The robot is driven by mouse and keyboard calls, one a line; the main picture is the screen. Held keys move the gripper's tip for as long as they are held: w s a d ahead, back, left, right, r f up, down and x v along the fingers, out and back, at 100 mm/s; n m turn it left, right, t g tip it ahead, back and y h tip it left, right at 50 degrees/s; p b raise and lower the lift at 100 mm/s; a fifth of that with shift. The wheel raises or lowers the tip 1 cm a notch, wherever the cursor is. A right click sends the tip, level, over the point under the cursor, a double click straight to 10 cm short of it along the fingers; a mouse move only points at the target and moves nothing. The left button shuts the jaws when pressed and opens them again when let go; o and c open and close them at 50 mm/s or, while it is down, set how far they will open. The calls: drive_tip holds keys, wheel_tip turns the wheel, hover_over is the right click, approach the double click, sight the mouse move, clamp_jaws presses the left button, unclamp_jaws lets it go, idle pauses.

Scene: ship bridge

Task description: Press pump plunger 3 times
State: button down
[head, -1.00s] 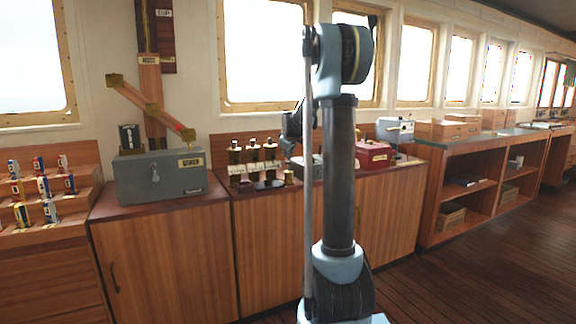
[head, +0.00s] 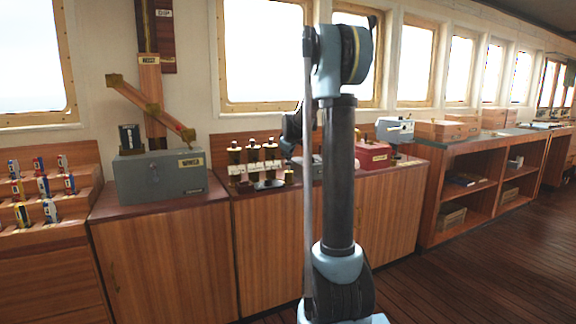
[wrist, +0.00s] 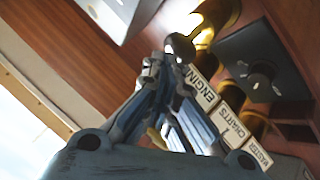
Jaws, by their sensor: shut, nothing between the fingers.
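My gripper (wrist: 174,62) is shut, its fingers meeting at the tips in the wrist view. A small dark round shape (wrist: 181,47) shows at the fingertips; I cannot tell whether it is a plunger knob or whether they touch it. Beyond it is a shiny brass piece (wrist: 222,14), which may belong to the pump. In the head view a short brass cylinder (head: 289,176) stands at the right of the labelled brass tubes, beside my arm. I cannot name the pump plunger for sure. My arm hides most of my gripper in the head view.
Tubes labelled ENGINE (wrist: 201,90), CHARTS (wrist: 229,121) and MASTER (wrist: 258,153) stand near a dark plate with a knob (wrist: 262,80). A grey box (head: 160,178) is left on the cabinet top; a red box (head: 374,156) is right of my arm.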

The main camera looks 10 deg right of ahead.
drive_tip(key=shift+f, duration=1.25)
idle(1.2)
drive_tip(key=shift+r, duration=0.1)
idle(0.4)
drive_tip(key=shift+r, duration=1.85)
drive_tip(key=shift+r, duration=0.1)
drive_tip(key=shift+r, duration=2.4)
wheel_tip(320, 180, up, 4)
drive_tip(key=shift+f, duration=0.15)
drive_tip(key=shift+f, duration=0.1)
